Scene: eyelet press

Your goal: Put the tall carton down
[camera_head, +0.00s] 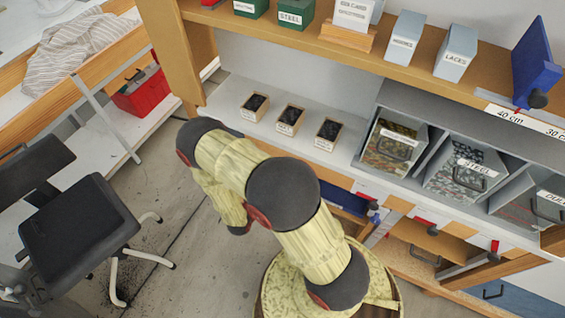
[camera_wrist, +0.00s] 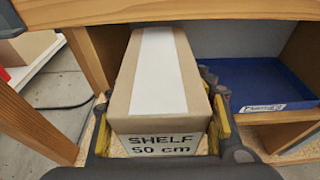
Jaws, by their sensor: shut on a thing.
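The tall carton (camera_wrist: 160,103) is a brown cardboard box with a white strip along it and "SHELF 50 cm" printed on its near end. It lies lengthwise in the wrist view, its far end inside a wooden bay. My gripper (camera_wrist: 163,135) has a yellow-edged finger on each side of the carton and is shut on it. A pale wooden surface shows close beside and below the carton; I cannot tell whether the carton touches it. In the head view my arm hides the gripper and the carton.
A wooden post (camera_wrist: 88,60) stands just left of the carton. A blue tray (camera_wrist: 252,83) lies in the bay to the right. In the head view, small boxes of dark pieces (camera_head: 290,119) stand on the grey counter, and a black chair (camera_head: 75,225) stands at left.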

